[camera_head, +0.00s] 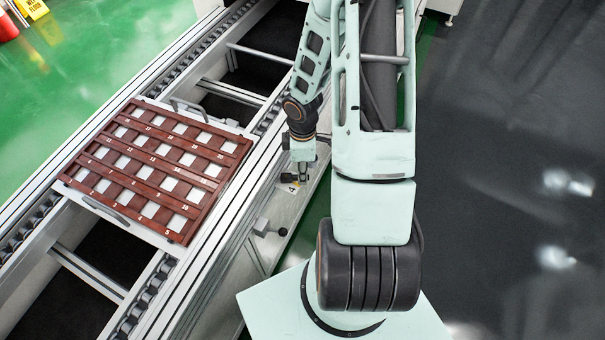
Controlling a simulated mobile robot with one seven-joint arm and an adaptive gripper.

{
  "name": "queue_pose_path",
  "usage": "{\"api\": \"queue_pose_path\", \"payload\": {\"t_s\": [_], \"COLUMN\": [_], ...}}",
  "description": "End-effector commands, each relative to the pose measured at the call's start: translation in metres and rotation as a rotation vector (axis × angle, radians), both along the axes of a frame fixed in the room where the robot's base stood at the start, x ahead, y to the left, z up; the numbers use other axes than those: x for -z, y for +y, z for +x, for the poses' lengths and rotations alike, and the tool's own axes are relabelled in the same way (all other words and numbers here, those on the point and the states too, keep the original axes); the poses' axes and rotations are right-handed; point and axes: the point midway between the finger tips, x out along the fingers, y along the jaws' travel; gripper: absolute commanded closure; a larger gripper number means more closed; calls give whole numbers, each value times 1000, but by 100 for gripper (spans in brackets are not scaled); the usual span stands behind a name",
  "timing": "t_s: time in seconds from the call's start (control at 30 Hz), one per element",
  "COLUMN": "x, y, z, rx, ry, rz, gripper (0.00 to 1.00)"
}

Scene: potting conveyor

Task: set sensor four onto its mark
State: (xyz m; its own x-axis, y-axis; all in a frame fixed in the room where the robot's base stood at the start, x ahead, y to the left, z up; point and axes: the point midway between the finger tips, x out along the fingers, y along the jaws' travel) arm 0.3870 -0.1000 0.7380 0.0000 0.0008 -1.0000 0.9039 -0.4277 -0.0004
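My gripper (303,174) points down over a narrow grey ledge beside the conveyor, small and partly hidden by its own wrist. A plate marked "4" (291,189) lies just below and in front of it, with a small yellow patch beside it. I cannot tell whether this is sensor four or a label on the ledge, nor whether the fingers touch anything. The brown tray (192,236) sits on the conveyor to the left, with rows of white squares and printed numbers. The white square by the number 4 (151,210) is in its front row.
The conveyor's metal rails (215,262) run diagonally between my gripper and the tray. A small grey fitting (263,228) sticks out near the ledge. My arm covers the middle of the view.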

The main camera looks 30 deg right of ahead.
Motion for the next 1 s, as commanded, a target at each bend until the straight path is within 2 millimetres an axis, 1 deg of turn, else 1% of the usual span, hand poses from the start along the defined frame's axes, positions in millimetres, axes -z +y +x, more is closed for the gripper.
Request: {"api": "queue_pose_path", "payload": {"t_s": [0.03, 0.13, 0.43, 0.47, 0.7, 0.9, 1.0], "x": [6, 12, 13, 13, 13, 13, 15], "y": [0, 0, 0, 0, 0, 0, 1], "z": [0, 0, 0, 0, 0, 0, -2], "rx": [-2, 0, 0, 0, 0, 7, 60], "ry": [1, 1, -1, -1, -1, 0, -1], "rz": [0, 0, 0, 0, 0, -1, -2], "gripper": [71, 71, 71, 73, 100, 100, 100]}}
